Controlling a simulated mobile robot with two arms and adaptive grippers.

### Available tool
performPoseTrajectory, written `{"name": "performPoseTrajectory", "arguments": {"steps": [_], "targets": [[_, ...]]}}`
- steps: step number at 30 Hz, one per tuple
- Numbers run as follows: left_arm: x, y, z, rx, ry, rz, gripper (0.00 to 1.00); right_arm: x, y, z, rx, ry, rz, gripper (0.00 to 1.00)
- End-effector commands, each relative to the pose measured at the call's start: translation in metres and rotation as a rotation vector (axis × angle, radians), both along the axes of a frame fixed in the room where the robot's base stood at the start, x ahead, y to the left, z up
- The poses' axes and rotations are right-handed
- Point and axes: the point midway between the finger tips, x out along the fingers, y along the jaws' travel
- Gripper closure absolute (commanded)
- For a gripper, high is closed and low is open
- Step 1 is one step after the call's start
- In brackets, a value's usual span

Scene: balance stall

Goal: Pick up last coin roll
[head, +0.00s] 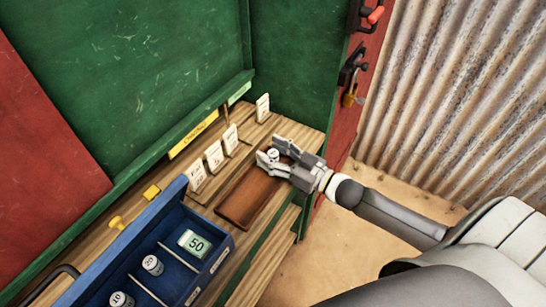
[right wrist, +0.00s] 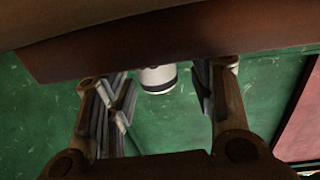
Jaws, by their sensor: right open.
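A small white coin roll (head: 272,155) stands at the far end of the brown wooden tray (head: 240,208). My right gripper (head: 273,152) is open, with its fingers on either side of this roll. In the right wrist view the roll (right wrist: 157,78) shows as a pale cylinder with a dark band, between the open fingers (right wrist: 168,100) and apart from both. The tray's brown edge (right wrist: 70,60) hides part of it there. Other coin rolls, marked 20 (head: 152,264) and 10 (head: 121,299), stand in the blue box (head: 225,243). My left gripper is not in view.
A green-and-white piece marked 50 (head: 195,243) is also in the blue box. Several white cards (head: 214,157) stand along the shelf behind the tray. Green panels (head: 130,70) close off the back, and a red door (head: 350,115) with a padlock stands at right.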

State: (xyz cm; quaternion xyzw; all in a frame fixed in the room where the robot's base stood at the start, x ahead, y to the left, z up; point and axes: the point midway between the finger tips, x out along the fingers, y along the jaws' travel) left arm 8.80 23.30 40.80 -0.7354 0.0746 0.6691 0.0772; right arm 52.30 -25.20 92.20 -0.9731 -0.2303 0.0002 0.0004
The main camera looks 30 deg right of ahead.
Motion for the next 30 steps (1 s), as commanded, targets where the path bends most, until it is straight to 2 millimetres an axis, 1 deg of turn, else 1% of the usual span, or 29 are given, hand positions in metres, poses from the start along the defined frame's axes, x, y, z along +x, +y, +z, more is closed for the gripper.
{"name": "performPoseTrajectory", "arguments": {"steps": [7, 8, 19, 30], "targets": [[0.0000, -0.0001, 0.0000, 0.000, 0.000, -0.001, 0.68, 0.0008, 0.0004, -0.0005, 0.000, 0.001, 0.000, 0.49], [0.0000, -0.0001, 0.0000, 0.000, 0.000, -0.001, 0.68, 0.0008, 0.0003, -0.0005, 0.000, 0.001, 0.000, 0.52], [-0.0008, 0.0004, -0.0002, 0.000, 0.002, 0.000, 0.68, 0.0007, 0.0002, -0.0004, 0.000, 0.001, 0.000, 0.99], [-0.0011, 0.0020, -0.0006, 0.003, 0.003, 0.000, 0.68, 0.0009, 0.0002, 0.0024, -0.001, -0.003, 0.001, 1.00]]}}
